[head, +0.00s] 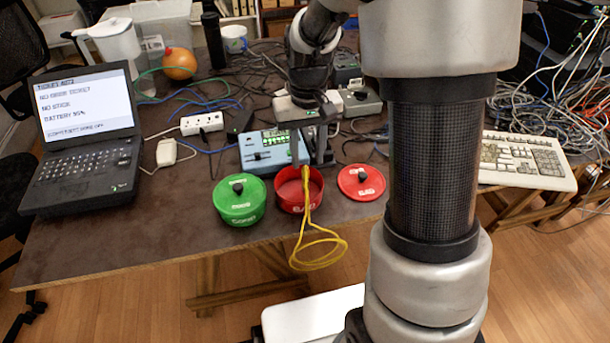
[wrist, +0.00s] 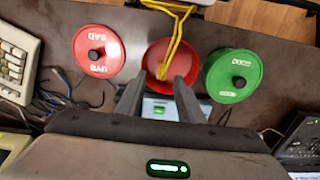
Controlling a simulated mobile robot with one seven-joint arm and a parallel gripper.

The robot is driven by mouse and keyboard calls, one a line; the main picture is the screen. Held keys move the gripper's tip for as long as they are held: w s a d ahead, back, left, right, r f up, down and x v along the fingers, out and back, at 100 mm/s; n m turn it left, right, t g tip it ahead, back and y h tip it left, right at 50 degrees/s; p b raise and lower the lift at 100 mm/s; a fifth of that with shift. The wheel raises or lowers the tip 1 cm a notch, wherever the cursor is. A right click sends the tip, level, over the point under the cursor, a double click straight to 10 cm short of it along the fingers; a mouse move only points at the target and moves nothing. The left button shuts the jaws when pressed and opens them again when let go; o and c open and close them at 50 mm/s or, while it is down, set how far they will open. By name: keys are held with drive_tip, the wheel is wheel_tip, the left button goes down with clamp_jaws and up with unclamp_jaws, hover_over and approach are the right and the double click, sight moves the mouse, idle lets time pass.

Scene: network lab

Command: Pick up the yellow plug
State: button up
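A yellow cable (head: 303,232) loops over the table's front edge and runs up into an open red pot (head: 284,205). In the wrist view its yellow plug end (wrist: 161,72) shows inside the red pot (wrist: 150,57), near the rim closest to my fingers. My gripper (head: 308,164) points down over the pot. In the wrist view my gripper (wrist: 159,77) has its two fingers spread apart, with the plug end between their tips in the picture. I see nothing gripped. How far the tips are above the plug cannot be told. In the head view a finger partly hides the plug.
A green lidded pot (head: 239,207) stands left of the red pot, and a red lid (head: 361,184) marked BAD lies to the right. A blue tester (head: 265,152) sits behind the pots. A laptop (head: 85,138), keyboard (head: 525,160) and tangled cables crowd the table.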

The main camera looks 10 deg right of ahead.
sight(305, 168)
drive_tip(key=f+b, duration=0.1)
drive_tip(key=f, duration=0.4)
drive_tip(key=shift+w+a+f+b, duration=0.2)
drive_tip(key=shift+f+b, duration=0.15)
drive_tip(key=shift+f, duration=0.05)
clamp_jaws()
